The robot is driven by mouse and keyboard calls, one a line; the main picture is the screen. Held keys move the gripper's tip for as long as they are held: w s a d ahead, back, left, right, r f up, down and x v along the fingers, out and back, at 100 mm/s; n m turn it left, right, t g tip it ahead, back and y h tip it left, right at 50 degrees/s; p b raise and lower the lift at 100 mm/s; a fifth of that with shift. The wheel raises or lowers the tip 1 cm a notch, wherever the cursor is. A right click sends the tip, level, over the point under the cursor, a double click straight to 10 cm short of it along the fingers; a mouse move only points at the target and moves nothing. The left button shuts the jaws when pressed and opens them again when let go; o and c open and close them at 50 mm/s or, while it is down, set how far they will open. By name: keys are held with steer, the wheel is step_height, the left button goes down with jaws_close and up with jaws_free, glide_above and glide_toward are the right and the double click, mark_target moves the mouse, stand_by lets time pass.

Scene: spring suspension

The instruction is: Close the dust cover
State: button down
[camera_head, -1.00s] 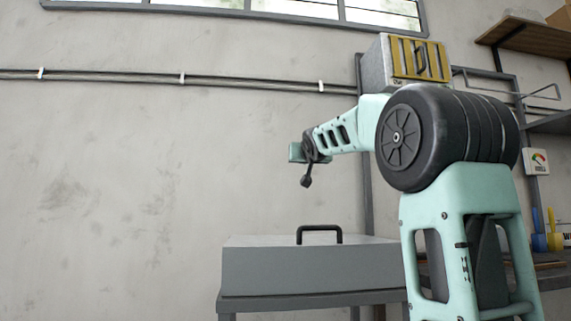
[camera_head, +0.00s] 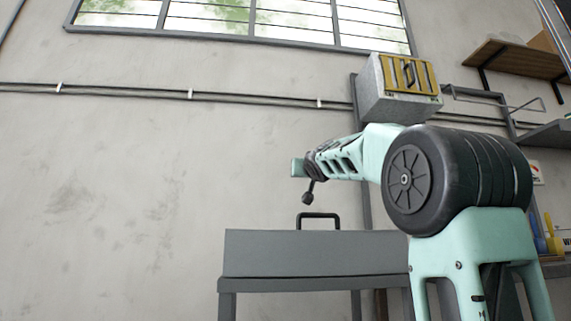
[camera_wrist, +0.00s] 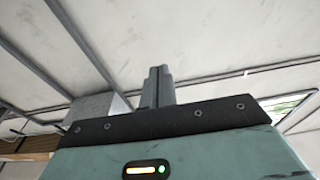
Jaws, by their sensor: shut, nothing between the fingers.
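The dust cover seems to be the grey box-like lid (camera_head: 315,258) with a black handle (camera_head: 318,220) on top, at the lower middle of the head view. It lies on a grey metal table (camera_head: 300,285). I see its front side nearly edge-on, so I cannot tell whether it is open or shut, and anything under it is hidden. In the wrist view my gripper (camera_wrist: 158,76) has its two grey fingers together, with nothing between them, pointing toward the ceiling. In the head view my mint arm's far end is above the handle's level in the picture, apart from it.
A grey box with a yellow slatted front (camera_head: 410,76) is mounted on the wall behind my arm. Shelves (camera_head: 515,60) and a bench with blue and yellow items (camera_head: 545,240) are at the right.

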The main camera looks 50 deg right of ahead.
mark_target(309, 217)
steer(key=s+f+b, duration=0.1)
steer(key=f+b, duration=0.2)
steer(key=b, duration=0.1)
steer(key=a+f+b, duration=0.1)
steer(key=f+b, duration=0.3)
steer(key=b, duration=0.1)
steer(key=s+a+f+b, duration=0.1)
steer(key=f+b, duration=0.2)
steer(key=b, duration=0.1)
steer(key=shift+s+f, duration=0.3)
steer(key=shift+f, duration=0.1)
steer(key=shift+s+a+f+b, duration=0.1)
steer(key=shift+a+f+b, duration=0.05)
steer(key=shift+f+b, duration=1.25)
steer(key=shift+b, duration=0.1)
steer(key=r+v, duration=0.1)
steer(key=v, duration=0.7)
steer(key=shift+r, duration=0.25)
steer(key=shift+s+a, duration=0.1)
